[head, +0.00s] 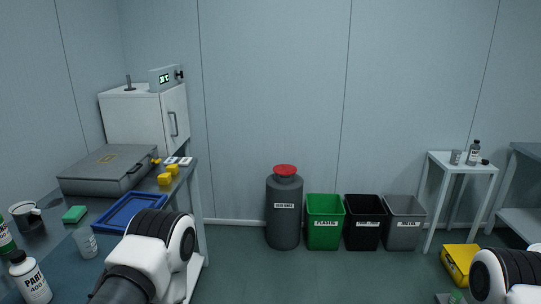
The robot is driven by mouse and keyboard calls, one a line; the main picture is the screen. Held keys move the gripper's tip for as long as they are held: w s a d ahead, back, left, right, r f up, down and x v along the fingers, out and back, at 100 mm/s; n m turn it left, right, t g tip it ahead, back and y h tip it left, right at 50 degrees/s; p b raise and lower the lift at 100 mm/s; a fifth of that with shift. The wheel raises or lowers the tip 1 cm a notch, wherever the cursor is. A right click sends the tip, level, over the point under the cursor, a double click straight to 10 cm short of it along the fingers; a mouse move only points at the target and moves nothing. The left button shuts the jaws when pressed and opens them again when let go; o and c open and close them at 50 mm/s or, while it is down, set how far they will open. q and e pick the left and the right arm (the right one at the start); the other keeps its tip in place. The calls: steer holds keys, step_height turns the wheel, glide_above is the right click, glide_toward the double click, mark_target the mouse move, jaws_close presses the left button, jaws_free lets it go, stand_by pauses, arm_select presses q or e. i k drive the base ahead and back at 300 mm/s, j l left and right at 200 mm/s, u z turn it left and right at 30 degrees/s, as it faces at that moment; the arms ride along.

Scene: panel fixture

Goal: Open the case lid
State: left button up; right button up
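The grey case (108,170) lies flat on the bench at the left, with its lid shut. A handle shows on the side of the case that faces right. A white and black link of my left arm comes in at the bottom left, in front of the bench. Part of my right arm shows at the bottom right corner. Neither gripper's fingers can be seen.
The bench (65,252) also bears a blue tray (131,210), yellow blocks (165,179), a green sponge (75,214), a metal mug (25,215), a clear beaker (85,242) and a white bottle (29,277). Bins (324,222) stand along the wall; open floor lies before them.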

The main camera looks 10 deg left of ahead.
mark_target(110, 161)
steer(key=i+l+u, duration=0.1)
steer(key=i, duration=0.5)
steer(key=i+l, duration=0.15)
steer(key=i, duration=0.45)
steer(key=i+l+u, duration=0.15)
steer(key=i, duration=0.45)
